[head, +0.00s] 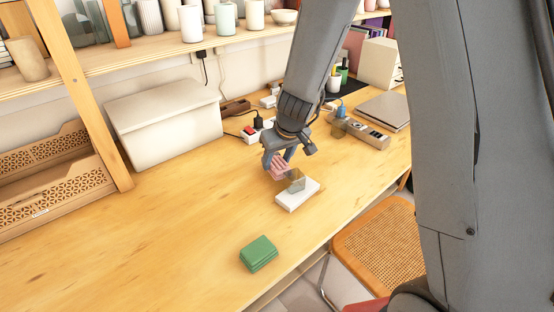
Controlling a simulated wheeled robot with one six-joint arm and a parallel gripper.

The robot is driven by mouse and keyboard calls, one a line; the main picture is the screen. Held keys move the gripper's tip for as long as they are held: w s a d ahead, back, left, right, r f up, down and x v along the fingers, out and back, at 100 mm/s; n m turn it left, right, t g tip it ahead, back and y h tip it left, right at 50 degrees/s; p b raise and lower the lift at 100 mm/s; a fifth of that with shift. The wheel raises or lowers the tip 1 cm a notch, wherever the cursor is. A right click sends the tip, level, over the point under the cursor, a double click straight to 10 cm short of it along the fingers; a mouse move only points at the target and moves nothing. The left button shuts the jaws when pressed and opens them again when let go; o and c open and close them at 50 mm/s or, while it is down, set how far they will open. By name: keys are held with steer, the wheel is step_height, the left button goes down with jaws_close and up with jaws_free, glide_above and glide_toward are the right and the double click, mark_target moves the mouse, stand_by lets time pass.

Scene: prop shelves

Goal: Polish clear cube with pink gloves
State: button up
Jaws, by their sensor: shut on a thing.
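My gripper (277,163) is over the middle of the wooden table, pointing down. It is shut on the pink gloves (279,168), which look like a small striped pink bundle. The clear cube (296,183) sits on a white block (297,197), just to the right of and below the gloves in the head view. The gloves are close against the cube's upper left side; I cannot tell whether they touch it. Part of the gloves is hidden by the gripper fingers.
A green folded stack (258,253) lies near the table's front. A white lidded box (165,117), a wooden tray (60,180) and a shelf post (85,100) stand at left. A power strip (358,131) and laptop (384,111) lie behind right. Front left table is clear.

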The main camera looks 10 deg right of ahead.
steer(key=shift+s+d+b, duration=0.2)
steer(key=shift+s+b, duration=0.3)
steer(key=shift+b, duration=0.1)
stand_by(1.1)
steer(key=shift+s+a, duration=0.1)
steer(key=shift+a, duration=0.05)
steer(key=shift+s+a, duration=0.1)
steer(key=shift+a, duration=0.3)
steer(key=shift+d, duration=0.1)
steer(key=shift+w+d+b, duration=0.15)
steer(key=shift+d+b, duration=0.15)
steer(key=shift+d, duration=0.25)
steer(key=shift+w+d+b, duration=0.15)
steer(key=shift+d+b, duration=0.15)
steer(key=shift+d, duration=0.2)
steer(key=shift+a, duration=0.1)
steer(key=shift+s+a+p, duration=0.2)
steer(key=shift+a, duration=0.35)
steer(key=shift+s+a+p, duration=0.2)
steer(key=shift+a, duration=0.3)
steer(key=shift+d, duration=0.15)
